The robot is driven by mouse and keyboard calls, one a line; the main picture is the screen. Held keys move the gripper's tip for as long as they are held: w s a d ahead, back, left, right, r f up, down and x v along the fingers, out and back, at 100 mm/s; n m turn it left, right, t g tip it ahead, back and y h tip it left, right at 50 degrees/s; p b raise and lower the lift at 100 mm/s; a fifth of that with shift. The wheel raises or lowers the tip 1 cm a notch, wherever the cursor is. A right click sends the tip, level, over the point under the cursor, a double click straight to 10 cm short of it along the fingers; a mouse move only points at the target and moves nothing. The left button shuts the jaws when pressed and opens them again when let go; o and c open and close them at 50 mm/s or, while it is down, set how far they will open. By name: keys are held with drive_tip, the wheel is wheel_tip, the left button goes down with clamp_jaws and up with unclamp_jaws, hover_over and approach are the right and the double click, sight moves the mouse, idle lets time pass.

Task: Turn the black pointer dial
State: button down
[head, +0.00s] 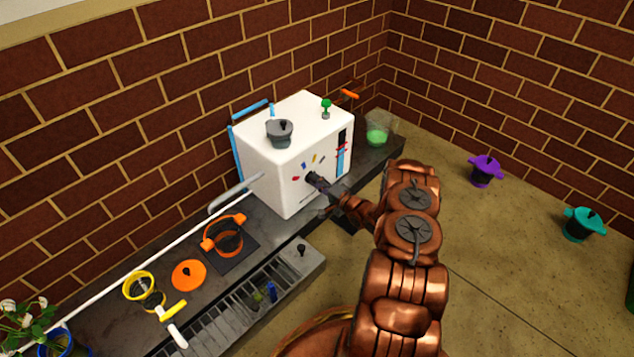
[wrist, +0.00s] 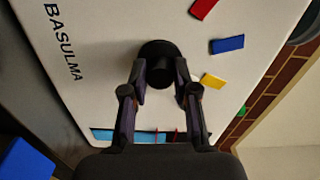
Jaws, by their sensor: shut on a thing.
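The black pointer dial (wrist: 158,62) sits on the front face of a white box-shaped machine (head: 270,165). In the wrist view my gripper (wrist: 160,82) has one finger on each side of the dial and is shut on it. In the head view my gripper (head: 318,184) reaches the machine's front face from the right and covers most of the dial. Red, blue and yellow marks (wrist: 228,45) lie on the face around the dial. The way the pointer faces is hard to tell.
A grey lidded pot (head: 279,132) and a small green knob (head: 326,105) are on top of the machine. An orange-handled item (head: 228,240), an orange lid (head: 189,274) and a yellow ring (head: 138,285) are on the dark counter. A clear container with green contents (head: 377,135) stands behind.

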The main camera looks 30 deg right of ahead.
drive_tip(key=shift+a+m, duration=0.1)
drive_tip(key=shift+m, duration=3.4)
drive_tip(key=c, duration=0.9)
unclamp_jaws()
drive_tip(key=v, duration=1.2)
